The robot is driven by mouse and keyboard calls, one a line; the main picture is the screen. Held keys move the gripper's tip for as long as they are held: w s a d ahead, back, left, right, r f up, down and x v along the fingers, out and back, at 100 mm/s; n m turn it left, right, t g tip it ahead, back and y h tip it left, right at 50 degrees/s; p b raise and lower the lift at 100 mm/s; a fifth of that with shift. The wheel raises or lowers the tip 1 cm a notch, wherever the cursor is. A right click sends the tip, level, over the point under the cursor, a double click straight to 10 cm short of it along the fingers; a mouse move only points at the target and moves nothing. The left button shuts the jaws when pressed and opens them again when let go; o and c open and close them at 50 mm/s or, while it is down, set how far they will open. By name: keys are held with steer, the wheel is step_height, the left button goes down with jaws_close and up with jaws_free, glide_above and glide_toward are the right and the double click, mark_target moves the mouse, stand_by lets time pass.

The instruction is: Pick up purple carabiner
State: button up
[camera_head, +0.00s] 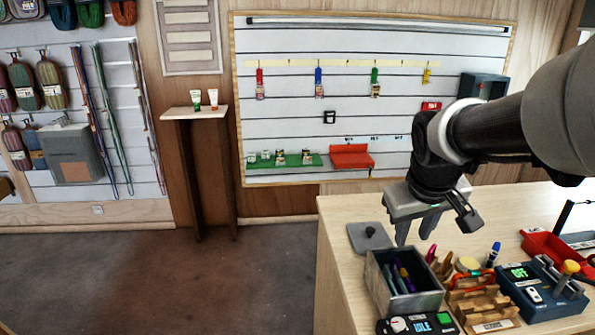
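I cannot clearly make out a purple carabiner. A slim purple item (405,277) stands with other dark and bluish pieces inside an open grey box (416,304) on the wooden table; its shape is too small to tell. My gripper (416,236) points down above the back of that box, clear of the table. Its fingers look apart, with nothing seen between them. A small magenta item (431,253) lies just right of the box, also too small to identify.
A grey lid-like plate (362,241) lies behind the box. Wooden holders (482,305), a blue device (538,296), a blue marker (493,254) and a red tray (545,249) crowd the right. The table's left front is bare.

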steer(key=b, duration=0.1)
glide_toward(400, 265)
step_height(400, 265, down, 3)
steer(key=shift+w+d+r+b+x, duration=0.1)
steer(key=shift+w+b+x, duration=0.05)
steer(key=shift+x, duration=0.85)
steer(key=shift+w+d+r+b+x, duration=0.1)
steer(key=shift+w+b+x, duration=0.05)
steer(key=shift+x, duration=0.8)
steer(key=shift+w+d+r+b+x, duration=0.1)
steer(key=shift+w+b+x, duration=0.05)
steer(key=shift+x, duration=0.85)
steer(key=shift+c, duration=0.5)
jaws_close()
